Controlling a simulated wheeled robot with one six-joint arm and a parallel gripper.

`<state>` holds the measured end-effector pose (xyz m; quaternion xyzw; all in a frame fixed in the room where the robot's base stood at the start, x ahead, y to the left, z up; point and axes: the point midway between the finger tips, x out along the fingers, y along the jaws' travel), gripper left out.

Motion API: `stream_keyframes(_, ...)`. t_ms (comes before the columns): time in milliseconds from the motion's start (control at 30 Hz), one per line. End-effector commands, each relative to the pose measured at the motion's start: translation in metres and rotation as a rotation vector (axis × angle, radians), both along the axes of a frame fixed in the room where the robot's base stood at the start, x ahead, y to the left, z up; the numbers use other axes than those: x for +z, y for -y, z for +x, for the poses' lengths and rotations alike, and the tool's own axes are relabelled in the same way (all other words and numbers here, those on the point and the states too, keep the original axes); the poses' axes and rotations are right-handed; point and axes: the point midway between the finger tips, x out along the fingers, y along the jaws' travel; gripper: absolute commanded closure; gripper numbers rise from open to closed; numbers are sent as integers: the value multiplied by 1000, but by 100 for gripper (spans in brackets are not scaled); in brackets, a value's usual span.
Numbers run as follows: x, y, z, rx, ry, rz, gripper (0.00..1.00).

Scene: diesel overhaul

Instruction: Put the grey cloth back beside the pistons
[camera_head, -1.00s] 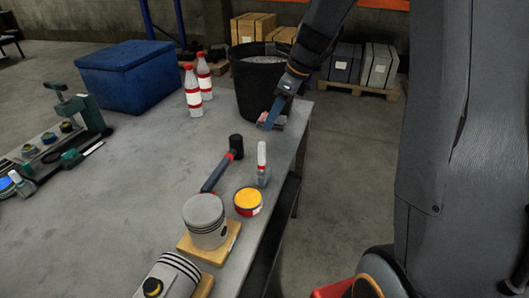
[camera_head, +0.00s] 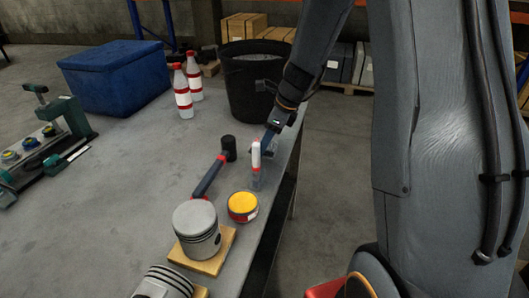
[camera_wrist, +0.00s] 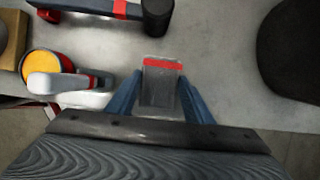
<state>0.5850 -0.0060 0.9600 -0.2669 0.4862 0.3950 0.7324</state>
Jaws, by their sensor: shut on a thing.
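My gripper (camera_wrist: 160,100) is shut on a folded grey cloth (camera_wrist: 159,88) with a red stripe, seen between the blue fingers in the wrist view. In the head view my gripper (camera_head: 266,143) is low over the table's right edge, behind a white-capped bottle that hides most of the cloth. Whether the cloth touches the table is unclear. One piston (camera_head: 196,222) stands upright on a wooden block (camera_head: 222,250) nearer the camera. A second piston (camera_head: 163,284) lies on its side at the bottom edge, partly cut off.
The bottle (camera_head: 256,168), a yellow-topped tin (camera_head: 243,206) and a hammer (camera_head: 212,172) stand or lie between my gripper and the pistons. A black bucket (camera_head: 250,80), two red-capped bottles (camera_head: 183,95) and a blue box (camera_head: 118,80) are farther back.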

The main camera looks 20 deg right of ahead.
Motion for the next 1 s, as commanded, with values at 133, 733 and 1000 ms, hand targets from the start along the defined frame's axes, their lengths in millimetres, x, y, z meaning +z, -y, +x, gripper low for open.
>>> stream_keyframes(133, -17, 0, -1, -2, -4, 0, 74)
stream_keyframes(733, -42, 0, 0, 0, -1, -1, 52)
stream_keyframes(1000, -42, 0, 0, 0, 0, 0, 35)
